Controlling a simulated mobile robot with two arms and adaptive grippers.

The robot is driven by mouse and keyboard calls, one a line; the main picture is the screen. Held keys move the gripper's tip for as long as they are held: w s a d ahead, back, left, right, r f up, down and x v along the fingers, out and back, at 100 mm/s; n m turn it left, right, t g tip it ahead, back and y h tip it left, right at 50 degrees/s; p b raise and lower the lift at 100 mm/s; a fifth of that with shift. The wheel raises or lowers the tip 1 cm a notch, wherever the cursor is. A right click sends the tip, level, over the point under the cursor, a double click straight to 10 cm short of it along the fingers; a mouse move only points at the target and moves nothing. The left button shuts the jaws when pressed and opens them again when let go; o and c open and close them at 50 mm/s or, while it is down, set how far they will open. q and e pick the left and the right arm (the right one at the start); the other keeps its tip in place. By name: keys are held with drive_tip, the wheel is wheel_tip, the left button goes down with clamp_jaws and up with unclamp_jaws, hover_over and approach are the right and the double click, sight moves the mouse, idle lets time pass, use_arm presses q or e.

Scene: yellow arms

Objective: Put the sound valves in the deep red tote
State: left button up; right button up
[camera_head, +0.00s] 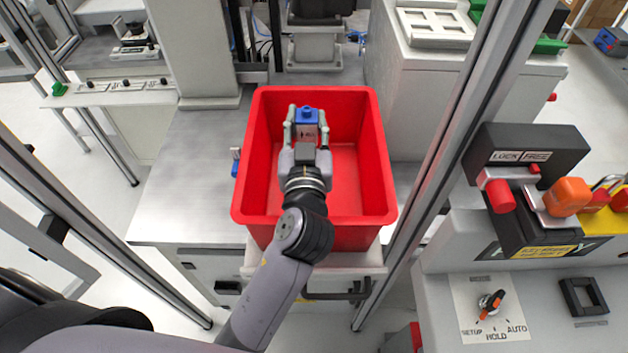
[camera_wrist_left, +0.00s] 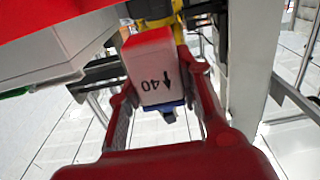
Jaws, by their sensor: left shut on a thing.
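The deep red tote (camera_head: 378,160) stands on a grey metal work surface in the middle of the head view. My left gripper (camera_head: 306,128) is over the tote, towards its back left, shut on a valve (camera_head: 308,117) with a blue top and a pale body. In the left wrist view the valve (camera_wrist_left: 152,65) sits between the fingers of my left gripper (camera_wrist_left: 165,108) and shows "40" and an arrow. The visible tote floor is bare; my arm hides part of it. My right gripper is not in view.
A small blue and white thing (camera_head: 235,161), partly hidden, is close to the tote's left wall; I cannot tell if it is a valve. Metal posts (camera_head: 440,150) rise on both sides. A control panel (camera_head: 490,303) is at the right. The work surface (camera_head: 190,190) left of the tote is mostly clear.

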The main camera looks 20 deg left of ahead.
use_arm(q)
drive_tip(key=o, duration=1.2)
drive_tip(key=shift+o, duration=0.3)
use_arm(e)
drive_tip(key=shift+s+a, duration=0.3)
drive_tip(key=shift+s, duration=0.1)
